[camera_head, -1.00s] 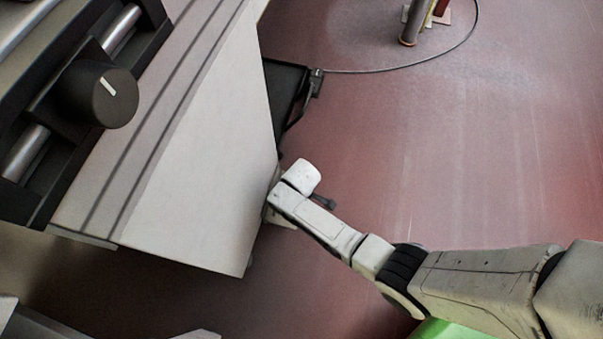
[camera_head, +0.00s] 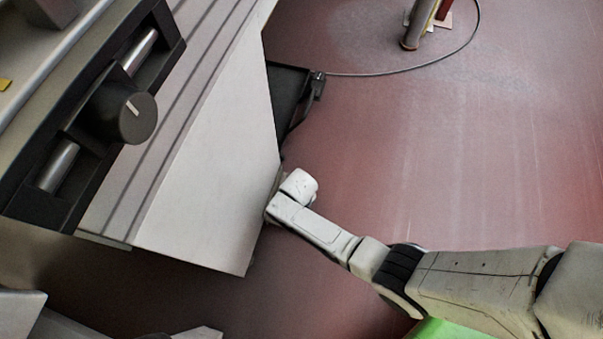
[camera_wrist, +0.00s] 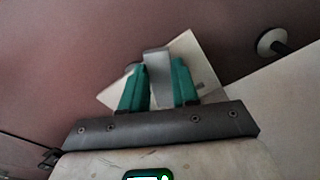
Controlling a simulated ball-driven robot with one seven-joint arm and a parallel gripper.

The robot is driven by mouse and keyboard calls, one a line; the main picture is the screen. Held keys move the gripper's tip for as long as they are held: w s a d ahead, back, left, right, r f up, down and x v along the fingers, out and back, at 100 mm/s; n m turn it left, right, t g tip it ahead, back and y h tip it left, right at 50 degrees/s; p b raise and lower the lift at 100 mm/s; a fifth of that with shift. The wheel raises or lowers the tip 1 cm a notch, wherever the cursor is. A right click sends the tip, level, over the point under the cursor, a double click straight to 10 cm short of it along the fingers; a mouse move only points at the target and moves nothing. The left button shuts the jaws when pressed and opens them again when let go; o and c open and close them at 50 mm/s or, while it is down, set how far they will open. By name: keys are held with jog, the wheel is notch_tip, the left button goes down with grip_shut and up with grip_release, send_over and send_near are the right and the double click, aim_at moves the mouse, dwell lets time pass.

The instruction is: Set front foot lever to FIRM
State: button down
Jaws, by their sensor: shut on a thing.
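In the wrist view my gripper (camera_wrist: 158,72) has its two teal fingers closed on either side of a grey upright metal piece, which looks like the foot lever (camera_wrist: 156,55). A pale tilted plate (camera_wrist: 202,65) lies behind the fingers. I cannot read any FIRM marking. In the head view my wrist (camera_head: 297,190) is low beside the right edge of the pale machine housing (camera_head: 215,180). The fingers and the lever are hidden there.
A round foot on a dark stem (camera_wrist: 271,42) shows at the upper right of the wrist view. A black knob (camera_head: 137,118) sits on the machine. A cable (camera_head: 400,68) crosses the floor to a post (camera_head: 418,25). The reddish floor (camera_head: 450,170) at right is mostly open.

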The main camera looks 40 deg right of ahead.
jog(key=a+m, duration=0.1)
jog(key=m, duration=0.1)
jog(key=shift+a+m+p, duration=0.1)
jog(key=shift+m+p, duration=0.2)
jog(key=shift+m, duration=0.1)
jog(key=m, duration=0.1)
jog(key=a+m, duration=0.1)
jog(key=m, duration=0.1)
jog(key=shift+w+a+m, duration=0.15)
jog(key=shift+m, duration=0.15)
jog(key=m, duration=0.1)
jog(key=a+m, duration=0.1)
jog(key=m, duration=0.1)
jog(key=shift+w, duration=0.3)
jog(key=shift+w+a+m, duration=0.2)
jog(key=shift+m, duration=0.6)
jog(key=shift+w+a+m, duration=0.2)
jog(key=shift+m, duration=0.6)
jog(key=c, duration=0.8)
grip_release()
jog(key=shift+c, duration=0.2)
